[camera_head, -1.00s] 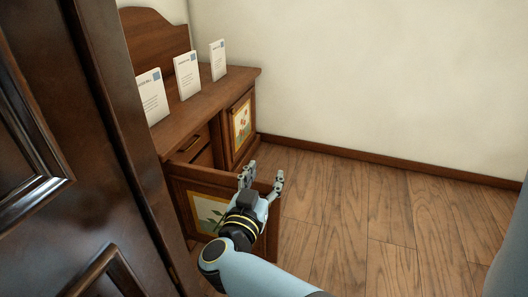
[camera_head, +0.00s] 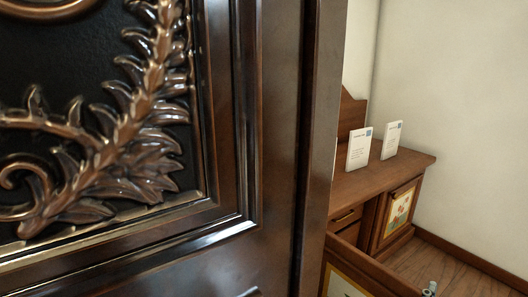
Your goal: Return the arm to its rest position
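Only the tip of one finger of a gripper of mine (camera_head: 430,288), which I take to be the right one, shows at the bottom edge on the right. It appears just right of the pulled-out front with a painted panel (camera_head: 343,284) on the low wooden cabinet (camera_head: 395,172). The rest of this gripper and its arm are out of view, so its opening cannot be told. My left gripper is not in view.
A large dark carved wooden door or panel (camera_head: 270,150) fills the left and middle, very close. White cards (camera_head: 359,148) stand on the cabinet top. The cabinet's right painted door (camera_head: 399,210) looks shut. Wooden floor (camera_head: 465,275) shows bare at lower right.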

